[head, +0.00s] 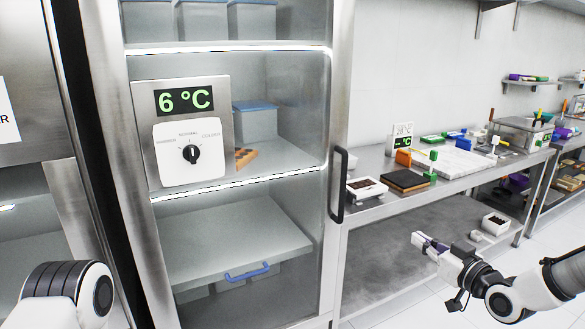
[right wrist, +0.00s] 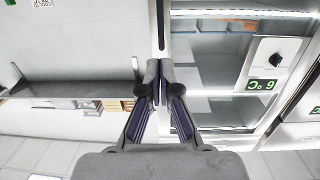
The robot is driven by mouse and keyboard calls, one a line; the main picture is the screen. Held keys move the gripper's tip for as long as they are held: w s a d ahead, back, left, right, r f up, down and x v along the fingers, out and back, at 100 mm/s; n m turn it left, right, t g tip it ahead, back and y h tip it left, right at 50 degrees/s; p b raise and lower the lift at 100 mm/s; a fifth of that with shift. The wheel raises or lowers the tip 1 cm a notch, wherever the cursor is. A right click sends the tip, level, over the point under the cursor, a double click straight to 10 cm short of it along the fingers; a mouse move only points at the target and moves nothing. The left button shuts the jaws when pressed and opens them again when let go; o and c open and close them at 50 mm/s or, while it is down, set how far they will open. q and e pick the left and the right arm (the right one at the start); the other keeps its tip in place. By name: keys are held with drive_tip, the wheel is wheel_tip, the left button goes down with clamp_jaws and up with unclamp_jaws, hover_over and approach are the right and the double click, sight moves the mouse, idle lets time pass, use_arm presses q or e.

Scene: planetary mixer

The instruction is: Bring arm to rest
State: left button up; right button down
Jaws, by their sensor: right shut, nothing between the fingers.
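My right arm comes in from the right in the head view, and its gripper (head: 428,243) is in the air in front of the steel table. In the right wrist view the fingers of the right gripper (right wrist: 160,84) are together and hold nothing. Part of my left arm (head: 68,292) shows at the lower left of the head view. Its gripper is out of the picture.
A glass-fronted fridge (head: 240,250) with a 6 °C display (head: 184,102), a dial (head: 191,153) and a dark door handle (head: 339,186) stands at the centre left. The steel table (head: 365,160) on the right carries a black tray (head: 404,180) and several small items.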

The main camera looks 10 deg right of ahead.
drive_tip(key=s+a+f+g, duration=0.3)
drive_tip(key=s+a+f, duration=0.15)
drive_tip(key=f, duration=0.55)
drive_tip(key=s+a+f+g+h, duration=0.1)
drive_tip(key=s+a+f+g, duration=0.25)
drive_tip(key=s+f, duration=0.45)
drive_tip(key=s+a+f+g, duration=0.3)
drive_tip(key=s+f, duration=0.1)
drive_tip(key=f, duration=0.9)
drive_tip(key=s+d+f+m+g+h, duration=0.1)
drive_tip(key=s+f+m+g+h, duration=0.1)
drive_tip(key=s, duration=0.8)
drive_tip(key=s+d+f+m+g+h, duration=0.1)
drive_tip(key=s+f+g, duration=0.3)
drive_tip(key=s, duration=0.6)
drive_tip(key=shift+s+f+m+g+h, duration=0.15)
drive_tip(key=shift+s+m+g+h, duration=0.2)
drive_tip(key=shift+m+g+h, duration=0.25)
